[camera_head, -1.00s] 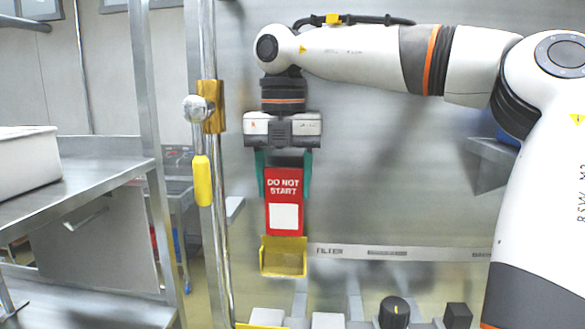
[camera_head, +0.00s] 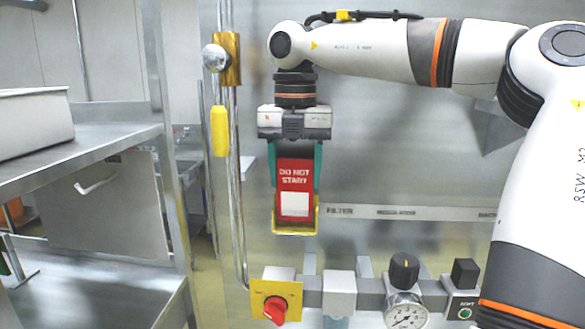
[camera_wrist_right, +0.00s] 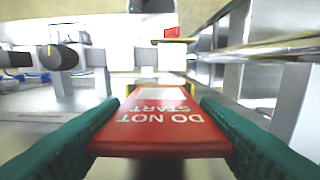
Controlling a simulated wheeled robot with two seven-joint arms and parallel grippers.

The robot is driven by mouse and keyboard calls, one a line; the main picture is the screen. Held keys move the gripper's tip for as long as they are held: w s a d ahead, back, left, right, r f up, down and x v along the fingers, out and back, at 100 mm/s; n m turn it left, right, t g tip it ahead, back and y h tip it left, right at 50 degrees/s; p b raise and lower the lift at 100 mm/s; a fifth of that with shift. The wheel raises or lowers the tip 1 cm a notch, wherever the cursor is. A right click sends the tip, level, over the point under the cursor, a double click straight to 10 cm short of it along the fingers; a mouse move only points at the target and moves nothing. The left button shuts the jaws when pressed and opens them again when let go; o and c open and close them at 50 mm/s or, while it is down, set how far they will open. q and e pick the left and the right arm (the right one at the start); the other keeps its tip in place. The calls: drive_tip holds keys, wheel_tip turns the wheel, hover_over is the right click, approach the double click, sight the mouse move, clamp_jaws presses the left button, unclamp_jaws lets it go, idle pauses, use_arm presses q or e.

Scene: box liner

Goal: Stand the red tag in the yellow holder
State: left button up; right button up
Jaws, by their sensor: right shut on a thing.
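The red tag (camera_head: 296,177), with white "DO NOT START" lettering and a white panel, hangs upright in the head view. My right gripper (camera_head: 296,184) points down and is shut on its side edges with green fingers. The yellow holder (camera_head: 295,229) is on the metal panel directly below. The tag's lower end appears down between the holder's sides, behind its front lip; whether it touches the bottom is hidden. In the right wrist view the tag (camera_wrist_right: 160,122) sits between both fingers (camera_wrist_right: 161,103). My left gripper is not in view.
Below the holder are a yellow plate with a red rotary switch (camera_head: 275,309), a black knob (camera_head: 404,268) and a gauge (camera_head: 407,313). A vertical pipe with a yellow handle (camera_head: 220,131) stands left of the holder. A metal shelf (camera_head: 95,152) is further left.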

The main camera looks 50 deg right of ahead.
drive_tip(key=o, duration=1)
drive_tip(key=shift+o, duration=0.2)
wheel_tip(320, 180, up, 11)
drive_tip(key=shift+f, duration=0.1)
drive_tip(key=shift+r, duration=0.6)
